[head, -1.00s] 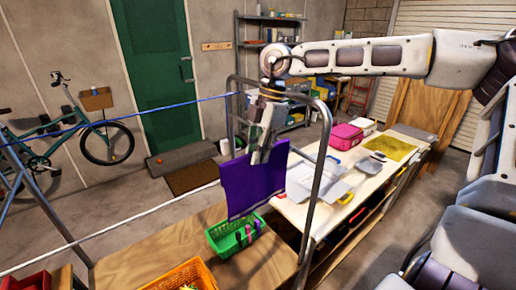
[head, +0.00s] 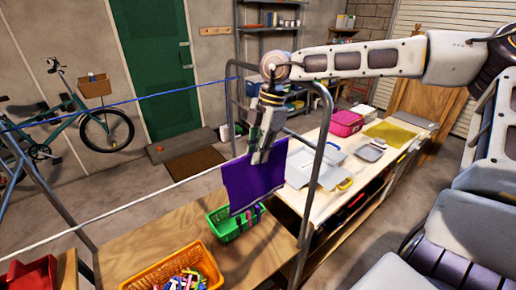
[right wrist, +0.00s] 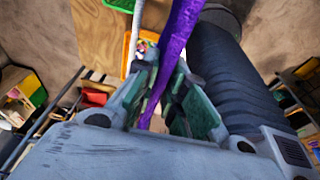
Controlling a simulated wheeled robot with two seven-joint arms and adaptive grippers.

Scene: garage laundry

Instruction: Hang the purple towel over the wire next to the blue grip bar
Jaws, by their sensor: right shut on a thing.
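The purple towel (head: 252,188) hangs from my right gripper (head: 262,156), which is shut on its upper edge. The towel hangs flat inside the metal frame. The white wire (head: 130,205) runs from lower left up to the towel's upper left edge; its farther part is hidden there. A blue line (head: 120,101) runs higher and farther back, and I cannot make out a separate blue grip bar. In the right wrist view the towel (right wrist: 180,50) shows as a narrow strip between the fingers (right wrist: 168,105), beside a pale line (right wrist: 134,35). My left gripper is out of view.
A green basket (head: 219,237) stands on the wooden table (head: 150,235) below the towel. An orange basket (head: 150,275) of coloured pegs is nearer. The frame's right post (head: 309,190) stands close to the towel's right. A worktop (head: 295,200) with boxes lies beyond.

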